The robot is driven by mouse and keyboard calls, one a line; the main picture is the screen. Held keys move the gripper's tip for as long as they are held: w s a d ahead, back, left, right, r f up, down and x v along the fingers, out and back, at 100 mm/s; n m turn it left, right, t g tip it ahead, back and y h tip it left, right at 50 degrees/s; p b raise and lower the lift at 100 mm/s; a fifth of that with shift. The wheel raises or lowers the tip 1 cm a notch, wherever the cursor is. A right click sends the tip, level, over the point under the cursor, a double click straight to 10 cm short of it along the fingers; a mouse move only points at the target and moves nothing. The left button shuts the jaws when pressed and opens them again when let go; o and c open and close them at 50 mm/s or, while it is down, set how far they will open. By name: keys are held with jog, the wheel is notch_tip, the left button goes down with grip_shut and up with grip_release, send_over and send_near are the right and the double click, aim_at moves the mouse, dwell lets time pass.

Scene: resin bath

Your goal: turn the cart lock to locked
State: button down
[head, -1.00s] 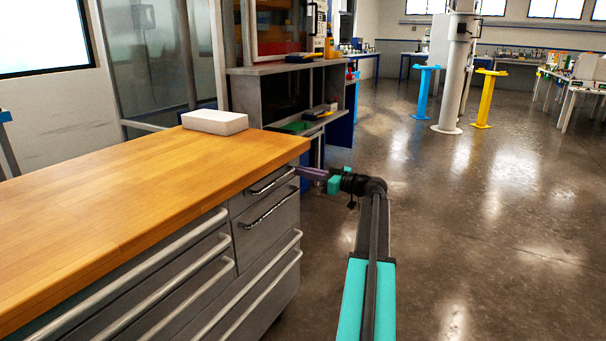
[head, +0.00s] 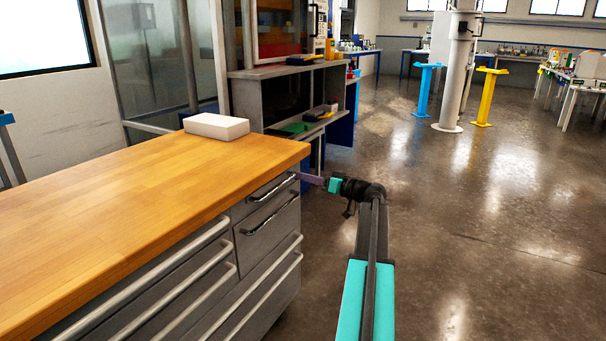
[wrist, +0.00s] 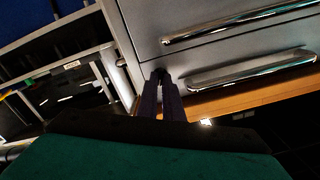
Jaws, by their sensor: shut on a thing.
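The cart (head: 265,235) has a wooden top and grey drawers, and its front corner is beside my gripper (head: 302,176). In the wrist view, my gripper (wrist: 161,76) has its dark fingers close together at the grey drawer front, near its edge. The fingertips are shut on a small dark part at that face, which appears to be the cart lock (wrist: 159,72). The fingers cover most of it, so I cannot tell which way it is turned. In the head view the lock is hidden.
Chrome drawer handles (wrist: 250,70) are close to the right of the fingers in the wrist view. A white block (head: 216,126) lies on the cart top. A grey shelf unit (head: 290,90) stands behind the cart. The floor to the right is open.

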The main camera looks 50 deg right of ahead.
jog(key=shift+f+m+p, duration=0.15)
jog(key=shift+m+p, duration=5.45)
jog(key=shift+m, duration=0.9)
jog(key=c, duration=1.9)
grip_release()
jog(key=shift+s+d, duration=0.1)
jog(key=shift+s, duration=0.05)
jog(key=p+v, duration=0.1)
jog(key=v, duration=1.2)
jog(key=shift+s, duration=0.35)
